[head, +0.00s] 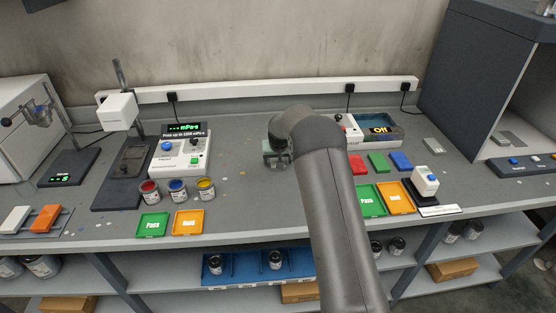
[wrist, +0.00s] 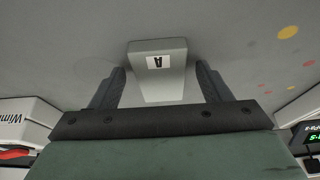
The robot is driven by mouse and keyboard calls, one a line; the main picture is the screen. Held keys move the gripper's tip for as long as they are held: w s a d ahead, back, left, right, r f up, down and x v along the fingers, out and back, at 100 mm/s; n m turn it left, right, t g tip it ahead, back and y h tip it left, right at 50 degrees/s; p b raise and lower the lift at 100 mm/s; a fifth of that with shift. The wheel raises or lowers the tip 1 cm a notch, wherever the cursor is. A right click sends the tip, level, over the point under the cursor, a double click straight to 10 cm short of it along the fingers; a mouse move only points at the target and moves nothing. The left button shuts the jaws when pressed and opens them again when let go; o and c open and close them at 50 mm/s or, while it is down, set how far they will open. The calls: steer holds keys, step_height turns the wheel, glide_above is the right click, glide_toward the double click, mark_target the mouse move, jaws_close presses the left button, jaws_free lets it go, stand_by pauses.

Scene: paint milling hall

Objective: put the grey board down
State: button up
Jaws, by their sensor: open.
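My gripper (wrist: 161,70) is open in the wrist view, with one dark finger on each side of the grey board (wrist: 163,88). The board is a plain light-grey piece with a white label marked "A". It shows between the fingers, with a gap visible at least near the fingertips. The grey bench top fills the view behind it; whether the board rests fully on the bench is hard to tell. In the head view my gripper (head: 277,160) is low over the middle of the bench, partly hidden by my arm, and the board cannot be made out there.
Left of my gripper stand paint cans (head: 177,188), a white meter (head: 181,155) and green (head: 152,224) and orange (head: 188,222) trays. Bench around the gripper is mostly clear.

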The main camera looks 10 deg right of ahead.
steer(key=b+v, duration=0.3)
steer(key=v, duration=0.9)
steer(key=s+r+g, duration=0.1)
steer(key=s+r, duration=0.2)
steer(key=s, duration=1.3)
steer(key=s+r+g, duration=0.1)
steer(key=s+r, duration=0.1)
steer(key=s, duration=1.5)
steer(key=shift+s+a+r+n+g, duration=0.2)
steer(key=shift+a+r+n+g, duration=0.2)
steer(key=shift+o, duration=0.4)
steer(key=s+f+g, duration=0.1)
steer(key=s+f, duration=0.2)
steer(key=s, duration=1)
steer(key=shift+f, duration=0.25)
steer(key=shift+a, duration=0.15)
steer(key=shift+w, duration=0.1)
